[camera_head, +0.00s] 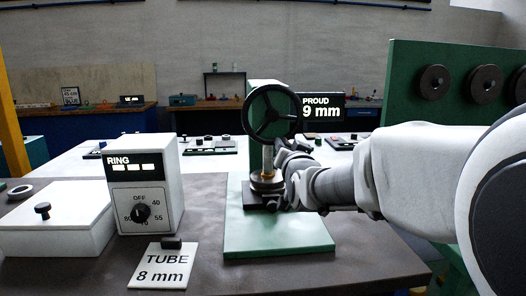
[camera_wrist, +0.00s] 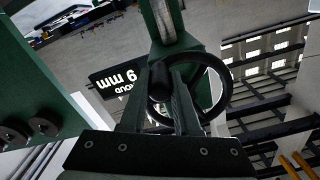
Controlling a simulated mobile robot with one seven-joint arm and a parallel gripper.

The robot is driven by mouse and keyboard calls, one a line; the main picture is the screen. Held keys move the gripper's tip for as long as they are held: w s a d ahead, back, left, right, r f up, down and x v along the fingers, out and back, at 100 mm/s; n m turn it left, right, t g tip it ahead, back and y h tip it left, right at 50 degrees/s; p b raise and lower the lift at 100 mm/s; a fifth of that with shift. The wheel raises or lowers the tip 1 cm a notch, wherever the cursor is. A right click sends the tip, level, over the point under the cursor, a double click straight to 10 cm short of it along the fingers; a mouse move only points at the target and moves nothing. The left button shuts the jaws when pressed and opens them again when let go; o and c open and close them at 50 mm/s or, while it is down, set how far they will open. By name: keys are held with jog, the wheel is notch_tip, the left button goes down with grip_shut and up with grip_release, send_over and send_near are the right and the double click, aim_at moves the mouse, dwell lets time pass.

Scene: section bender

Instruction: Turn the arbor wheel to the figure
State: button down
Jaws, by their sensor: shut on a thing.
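The arbor wheel (camera_head: 271,113) is a dark, spoked handwheel standing upright above the green base plate (camera_head: 275,235). Beside it, a black display (camera_head: 321,107) reads "PROUD 9 mm". The display shows upside down in the wrist view (camera_wrist: 120,82). A card (camera_head: 163,266) on the bench reads "TUBE 8 mm". My gripper (camera_wrist: 162,92) has its two fingers either side of a dark round knob or hub at the wheel and is shut on it. The wheel's rim (camera_wrist: 226,85) shows behind the right finger. The exact contact is partly hidden by the fingers.
A white box marked "RING" (camera_head: 146,185) with a dial stands left of the base plate, beside a low white box (camera_head: 55,220) with a black knob. A green panel (camera_head: 450,75) with dark discs stands at the right. Bare bench lies in front of the plate.

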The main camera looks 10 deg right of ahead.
jog(key=c, duration=0.6)
grip_release()
jog(key=shift+c, duration=0.2)
jog(key=s+p, duration=0.1)
jog(key=s, duration=1.6)
jog(key=shift+s, duration=0.25)
